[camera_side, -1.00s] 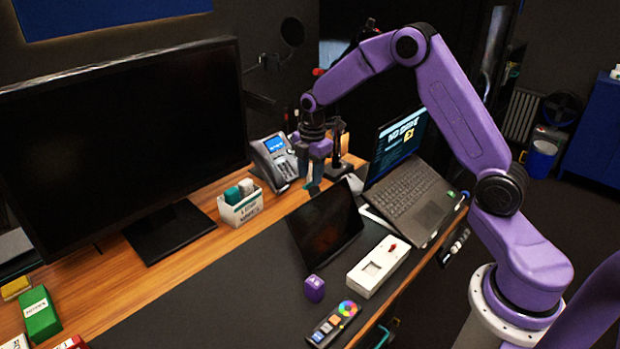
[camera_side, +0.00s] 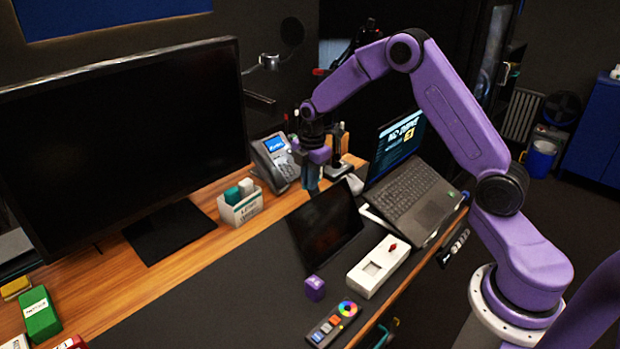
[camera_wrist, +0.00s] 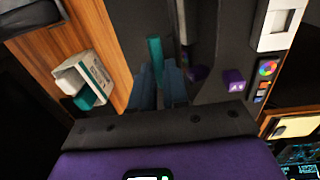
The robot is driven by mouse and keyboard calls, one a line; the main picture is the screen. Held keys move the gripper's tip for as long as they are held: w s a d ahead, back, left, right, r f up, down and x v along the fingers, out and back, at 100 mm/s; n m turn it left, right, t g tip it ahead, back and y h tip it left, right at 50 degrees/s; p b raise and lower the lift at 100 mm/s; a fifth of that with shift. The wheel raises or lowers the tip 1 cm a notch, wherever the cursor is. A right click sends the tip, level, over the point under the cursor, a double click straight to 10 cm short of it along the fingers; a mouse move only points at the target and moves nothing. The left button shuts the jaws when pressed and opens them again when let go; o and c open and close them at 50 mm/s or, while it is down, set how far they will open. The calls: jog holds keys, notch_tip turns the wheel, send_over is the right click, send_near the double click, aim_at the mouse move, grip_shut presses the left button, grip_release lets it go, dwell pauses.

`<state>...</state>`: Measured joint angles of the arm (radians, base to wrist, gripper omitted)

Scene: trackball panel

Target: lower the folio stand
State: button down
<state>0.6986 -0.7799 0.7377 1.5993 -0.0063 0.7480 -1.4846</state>
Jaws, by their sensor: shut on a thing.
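The folio stand's dark tablet (camera_side: 326,228) leans back, propped up on the black desk mat in the side view. My gripper (camera_side: 312,188) points down behind its upper left edge. In the wrist view my gripper's two blue-grey fingers (camera_wrist: 159,82) are close together, with a narrow teal strip (camera_wrist: 155,50) between them, seemingly the folio's stand flap. The fingers are shut on it. The tablet shows nearly edge-on as a dark slab (camera_wrist: 174,50) beside the fingers. The exact contact is hidden in the side view.
A desk phone (camera_side: 272,160) and a white holder (camera_side: 240,208) stand left of my gripper. A laptop (camera_side: 408,190) is to the right. A white panel box (camera_side: 378,266), purple cube (camera_side: 315,288) and remote (camera_side: 334,324) lie in front. The mat at front left is clear.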

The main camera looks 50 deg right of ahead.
jog(key=w+f, duration=0.5)
jog(key=f, duration=0.1)
jog(key=w+f, duration=0.5)
jog(key=w, duration=0.1)
jog(key=shift+w+f, duration=0.2)
jog(key=shift+f, duration=1)
jog(key=c, duration=1.1)
grip_release()
jog(key=shift+a+f, duration=0.1)
jog(key=shift+s, duration=0.1)
jog(key=r, duration=1.8)
jog(key=shift+s+r, duration=0.3)
